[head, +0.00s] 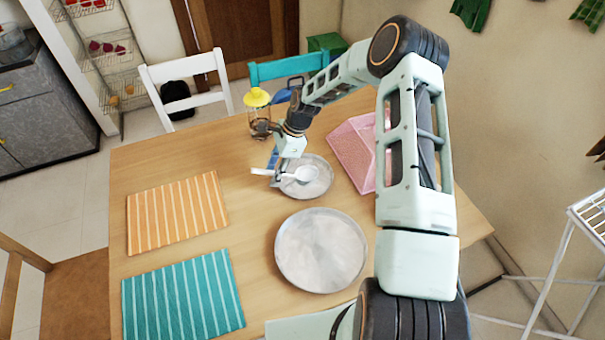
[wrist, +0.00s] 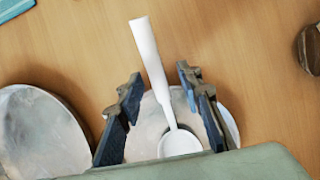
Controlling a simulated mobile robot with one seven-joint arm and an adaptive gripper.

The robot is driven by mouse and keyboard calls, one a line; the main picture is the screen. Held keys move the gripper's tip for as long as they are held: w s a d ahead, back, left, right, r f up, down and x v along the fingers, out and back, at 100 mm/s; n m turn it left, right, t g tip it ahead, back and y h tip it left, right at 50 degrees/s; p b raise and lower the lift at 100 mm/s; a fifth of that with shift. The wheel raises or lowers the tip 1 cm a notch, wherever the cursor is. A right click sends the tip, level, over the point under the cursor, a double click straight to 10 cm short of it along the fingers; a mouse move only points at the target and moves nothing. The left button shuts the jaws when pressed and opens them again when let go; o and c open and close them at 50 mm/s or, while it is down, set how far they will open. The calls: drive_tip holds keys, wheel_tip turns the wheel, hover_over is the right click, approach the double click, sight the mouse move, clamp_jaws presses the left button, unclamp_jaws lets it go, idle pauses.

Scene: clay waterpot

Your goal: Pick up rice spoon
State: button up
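The white rice spoon (head: 303,174) lies across the small grey-white plate (head: 318,191), its bowl over the plate and its handle reaching left past the rim. In the wrist view the spoon (wrist: 152,60) runs from top to bottom, with its bowl low in the picture. My gripper (head: 276,166) is at the plate's left side, by the handle. In the wrist view my gripper (wrist: 161,82) is open, with one finger on each side of the handle and a visible gap to both. Whether the fingertips reach the handle's height is unclear.
A large round plate (head: 320,249) stands close in front of the small plate. A yellow-topped jar (head: 258,114) stands behind my gripper, and a pink box-like item (head: 352,152) is to the right. Orange (head: 177,212) and teal (head: 183,299) striped mats lie at left.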

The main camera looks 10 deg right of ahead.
clamp_jaws()
drive_tip(key=shift+r, duration=0.1)
drive_tip(key=shift+r, duration=0.45)
wheel_tip(320, 180, up, 2)
drive_tip(key=shift+r, duration=0.1)
drive_tip(key=s+d+r+b, duration=0.1)
drive_tip(key=s+d+r, duration=0.1)
drive_tip(key=s+r, duration=0.3)
drive_tip(key=s+d+r+b, duration=0.1)
drive_tip(key=s+d+r, duration=0.2)
drive_tip(key=s, duration=0.4)
drive_tip(key=shift+s+d+r, duration=0.3)
drive_tip(key=shift+s+r, duration=0.1)
drive_tip(key=shift+r, duration=0.5)
